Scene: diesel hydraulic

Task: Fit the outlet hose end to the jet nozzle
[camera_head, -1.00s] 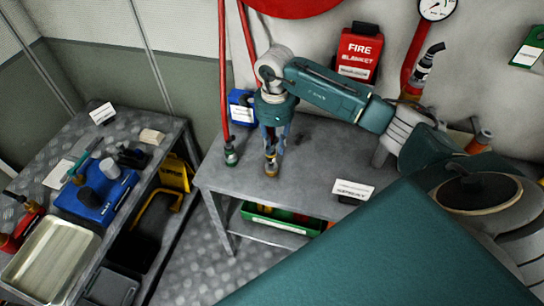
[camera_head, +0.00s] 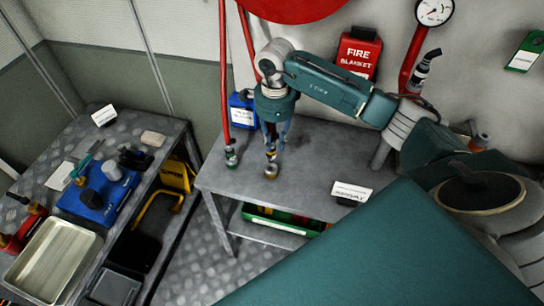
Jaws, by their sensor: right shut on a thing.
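My right gripper (camera_head: 273,143) points down over the grey metal bench, fingers shut on a slim upright piece with a brass-coloured lower end, which looks like the jet nozzle (camera_head: 271,170). Its upper part is hidden between the fingers. Its lower end is low over the bench top; whether it touches is unclear. A red hose hangs at the left and ends in a dark green-grey coupling, which looks like the outlet hose end (camera_head: 231,156). It is a short way left of the nozzle, apart from it. My left gripper is out of view.
The grey bench (camera_head: 305,185) has free room right of the nozzle, up to a white label (camera_head: 352,191). A blue box (camera_head: 241,110) stands behind. A second red hose (camera_head: 250,50) passes behind my gripper. A side table at left holds a metal tray (camera_head: 52,258).

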